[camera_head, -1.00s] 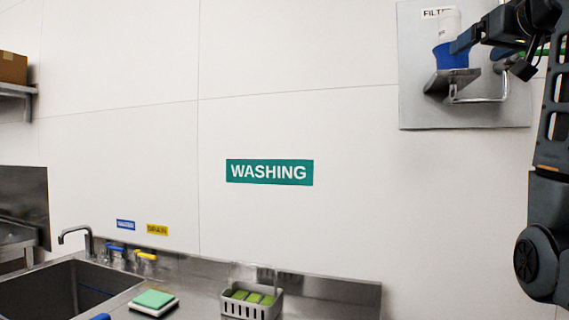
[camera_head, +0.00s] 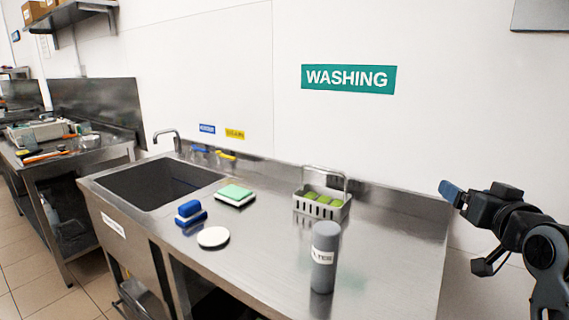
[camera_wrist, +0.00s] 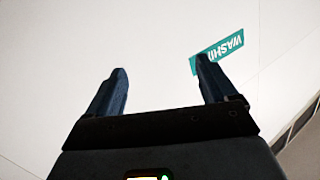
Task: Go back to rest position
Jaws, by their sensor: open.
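My gripper (camera_head: 452,193) is at the right of the head view, raised in front of the wall and to the right of the sink counter. Its blue fingers point left. In the wrist view my gripper (camera_wrist: 160,90) shows two dark blue fingers spread apart with nothing between them. Behind the fingers is the pale wall with part of the teal WASHING sign (camera_wrist: 218,54), seen tilted and upside down.
A steel counter (camera_head: 270,265) with a sink (camera_head: 160,185) lies in front. On it stand a grey labelled cylinder (camera_head: 325,257), a basket (camera_head: 322,206), a white disc (camera_head: 213,237), a blue sponge (camera_head: 190,211) and a green-and-white sponge (camera_head: 235,194). The wall under the WASHING sign is clear.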

